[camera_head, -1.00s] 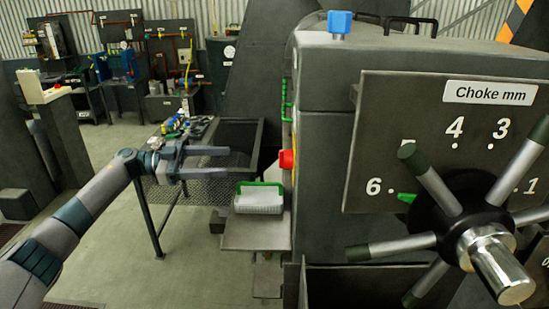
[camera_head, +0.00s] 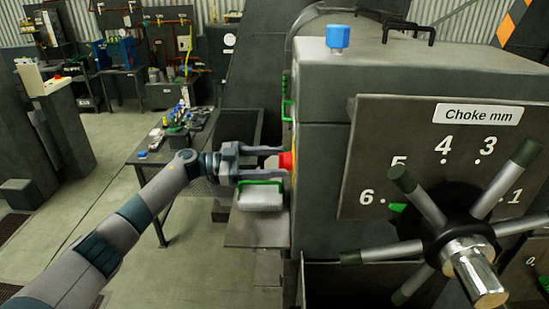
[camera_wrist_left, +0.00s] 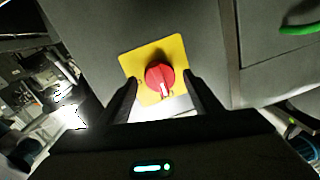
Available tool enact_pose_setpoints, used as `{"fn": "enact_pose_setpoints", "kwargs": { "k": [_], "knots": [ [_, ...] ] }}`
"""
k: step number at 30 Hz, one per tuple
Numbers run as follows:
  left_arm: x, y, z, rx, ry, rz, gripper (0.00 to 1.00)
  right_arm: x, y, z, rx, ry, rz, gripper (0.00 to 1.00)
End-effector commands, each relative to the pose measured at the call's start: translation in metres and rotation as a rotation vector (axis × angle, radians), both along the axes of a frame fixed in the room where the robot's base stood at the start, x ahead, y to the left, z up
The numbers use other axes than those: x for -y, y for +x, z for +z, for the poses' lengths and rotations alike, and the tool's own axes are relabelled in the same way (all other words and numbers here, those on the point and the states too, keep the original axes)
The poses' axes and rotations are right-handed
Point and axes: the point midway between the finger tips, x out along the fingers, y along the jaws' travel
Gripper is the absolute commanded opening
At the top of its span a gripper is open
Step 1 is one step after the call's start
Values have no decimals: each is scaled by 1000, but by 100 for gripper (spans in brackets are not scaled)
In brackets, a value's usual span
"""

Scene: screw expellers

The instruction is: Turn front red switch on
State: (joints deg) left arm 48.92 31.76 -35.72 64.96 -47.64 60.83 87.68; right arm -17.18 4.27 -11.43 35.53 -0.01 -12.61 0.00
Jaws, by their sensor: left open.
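The red switch (camera_head: 286,160) sticks out from the left side of the grey machine in the head view. In the left wrist view the red switch (camera_wrist_left: 160,77) is a round knob with a white mark, on a yellow plate (camera_wrist_left: 130,64). My left gripper (camera_head: 281,161) is open, with its fingertips at the switch. In the left wrist view its two fingers (camera_wrist_left: 162,88) stand on either side of the knob, with the knob between them. I cannot tell whether they touch it. My right gripper is not in view.
The grey machine (camera_head: 320,85) fills the right, with a spoked choke wheel (camera_head: 450,225) in front. A white basket with a green handle (camera_head: 260,198) sits on a ledge below my left gripper. A workbench (camera_head: 150,150) stands behind my left arm.

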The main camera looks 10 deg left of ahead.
Motion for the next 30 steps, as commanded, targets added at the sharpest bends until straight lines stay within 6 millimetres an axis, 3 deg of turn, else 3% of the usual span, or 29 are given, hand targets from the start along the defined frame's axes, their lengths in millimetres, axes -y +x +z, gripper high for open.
{"fn": "enact_pose_setpoints", "kwargs": {
  "k": [11, 16, 30],
  "knots": [
    [3, 1, -1, 0, 1, 0, 58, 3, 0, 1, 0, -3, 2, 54],
    [3, 1, -1, 0, 1, 0, 18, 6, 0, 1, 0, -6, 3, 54],
    [3, 1, -3, 56, 11, 0, 17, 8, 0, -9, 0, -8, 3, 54]
  ]
}}
